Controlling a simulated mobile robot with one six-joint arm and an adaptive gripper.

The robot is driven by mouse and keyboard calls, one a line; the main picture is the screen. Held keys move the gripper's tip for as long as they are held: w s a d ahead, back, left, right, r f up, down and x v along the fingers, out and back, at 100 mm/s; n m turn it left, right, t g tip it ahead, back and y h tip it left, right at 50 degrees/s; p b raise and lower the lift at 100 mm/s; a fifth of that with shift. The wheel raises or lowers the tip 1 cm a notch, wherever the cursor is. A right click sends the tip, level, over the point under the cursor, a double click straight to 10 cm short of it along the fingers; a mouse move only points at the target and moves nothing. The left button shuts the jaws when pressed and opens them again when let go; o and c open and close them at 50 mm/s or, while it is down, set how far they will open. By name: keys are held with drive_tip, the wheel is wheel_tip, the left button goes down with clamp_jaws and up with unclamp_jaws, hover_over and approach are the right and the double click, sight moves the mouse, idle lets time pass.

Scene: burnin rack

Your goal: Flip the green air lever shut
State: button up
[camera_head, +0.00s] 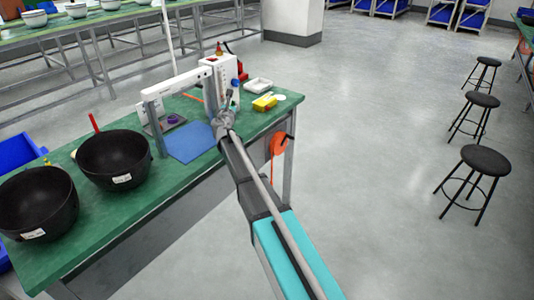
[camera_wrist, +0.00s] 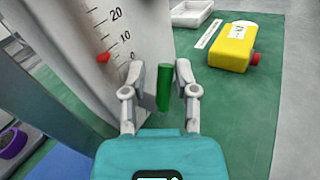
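The green air lever (camera_wrist: 164,88) stands upright in the wrist view, in front of the pale panel of the test unit. My gripper (camera_wrist: 161,72) has one finger on each side of it. The fingers are apart, with a small gap visible on the left of the lever and a narrower one on the right. The panel carries a scale (camera_wrist: 117,35) marked 0, 10 and 20, with a red pointer (camera_wrist: 103,58) near 10. In the head view the white unit (camera_head: 222,70) stands on the green bench, with my gripper (camera_head: 226,113) in front of it; the lever is not discernible there.
A purple ring (camera_wrist: 12,143) is at lower left. Two black bowls (camera_head: 114,160) (camera_head: 36,204) sit on the bench's left. An orange reel (camera_head: 278,144) hangs at the bench edge.

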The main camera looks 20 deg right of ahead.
drive_tip(key=v, duration=1.3)
drive_tip(key=shift+s, duration=0.15)
drive_tip(key=s+d+f+m+g+p, duration=0.1)
drive_tip(key=s+d+m+g+p, duration=0.4)
drive_tip(key=s+m, duration=0.3)
drive_tip(key=s+d+f+m+g+p, duration=0.2)
drive_tip(key=s+d+m+g+p, duration=0.3)
drive_tip(key=s+m, duration=0.4)
drive_tip(key=shift+s+d+m+g, duration=0.15)
drive_tip(key=shift+s+m+g, duration=0.35)
drive_tip(key=shift+m, duration=1.5)
drive_tip(key=shift+w, duration=0.25)
